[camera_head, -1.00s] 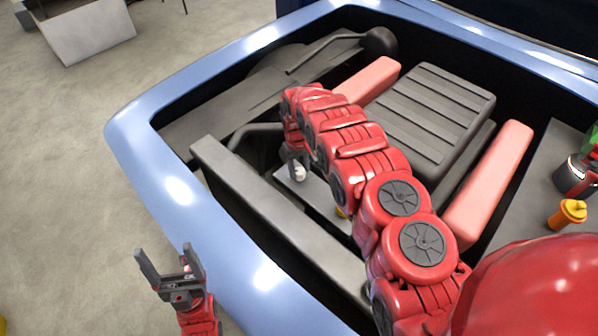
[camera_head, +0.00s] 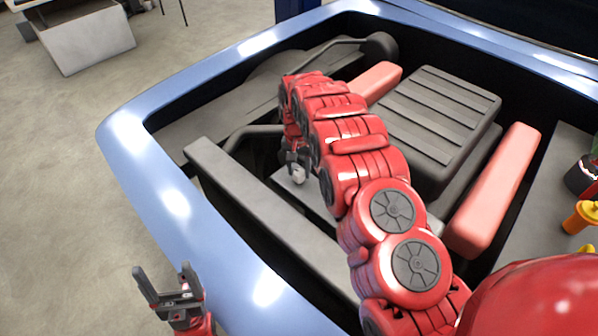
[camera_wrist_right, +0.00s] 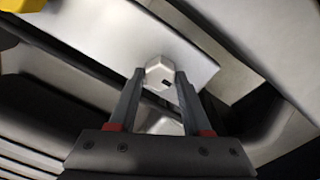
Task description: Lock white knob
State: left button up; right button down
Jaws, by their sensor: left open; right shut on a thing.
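The white knob (camera_head: 298,176) is small and pale and sits on a grey plate inside the car's engine bay. In the right wrist view the knob (camera_wrist_right: 159,72) is faceted, with a small dark mark on its face. My right gripper (camera_wrist_right: 160,82) is shut on the knob, one finger on each side. In the head view my right gripper (camera_head: 296,166) points down at the knob, and my red arm hides part of the bay. My left gripper (camera_head: 168,280) is open and empty at the lower left, outside the blue car body.
The blue car frame (camera_head: 180,205) rings the bay. A ribbed dark engine cover (camera_head: 437,105) and red blocks (camera_head: 495,185) lie right of my arm. A yellow-orange thing (camera_head: 583,216) stands at the right edge. A yellow part (camera_wrist_right: 62,8) shows in the wrist view.

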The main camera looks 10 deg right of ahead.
jog(key=shift+s+f, duration=0.1)
dwell(0.5)
jog(key=shift+c, duration=1.7)
grip_release()
